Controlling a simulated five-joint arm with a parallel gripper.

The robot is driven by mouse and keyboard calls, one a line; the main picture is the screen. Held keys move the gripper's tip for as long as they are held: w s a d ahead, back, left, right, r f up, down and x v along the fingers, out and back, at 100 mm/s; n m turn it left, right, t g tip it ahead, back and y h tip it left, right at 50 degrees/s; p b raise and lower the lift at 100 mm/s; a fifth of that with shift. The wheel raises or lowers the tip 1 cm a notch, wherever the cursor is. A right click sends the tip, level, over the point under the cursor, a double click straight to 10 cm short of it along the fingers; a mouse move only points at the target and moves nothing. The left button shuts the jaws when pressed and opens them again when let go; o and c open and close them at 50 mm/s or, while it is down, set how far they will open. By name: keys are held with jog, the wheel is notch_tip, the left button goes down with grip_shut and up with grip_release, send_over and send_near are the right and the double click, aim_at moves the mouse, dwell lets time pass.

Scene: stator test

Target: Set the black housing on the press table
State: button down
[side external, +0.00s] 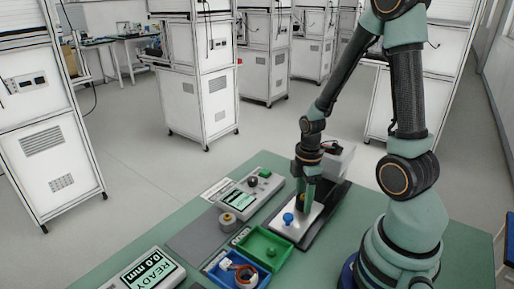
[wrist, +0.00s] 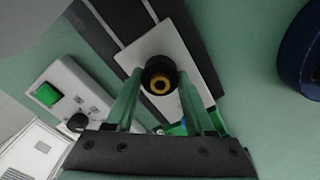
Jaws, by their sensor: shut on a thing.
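The black housing (wrist: 159,76) is a short dark cylinder with a brass-coloured ring in its open end. In the wrist view it sits between the two green fingers of my gripper (wrist: 158,83), which is shut on it. The pale press table (wrist: 196,62) lies under the housing. In the side view my gripper (side external: 303,203) points down over the press table (side external: 291,231), behind a blue knob (side external: 288,218). The fingers mostly hide the housing there. I cannot tell whether its underside touches the plate.
A green tray (side external: 279,261) and a blue tray (side external: 213,269) holding a white and orange ring part stand in front of the press. A READY display box (side external: 150,272), a grey pad (side external: 195,240) and a control box with a green button (side external: 265,173) are at left.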

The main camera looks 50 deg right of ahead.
jog(key=shift+f, duration=0.2)
jog(key=shift+c, duration=0.9)
grip_release()
notch_tip(320, 180, up, 12)
jog(key=shift+a+r, duration=0.1)
dwell(0.4)
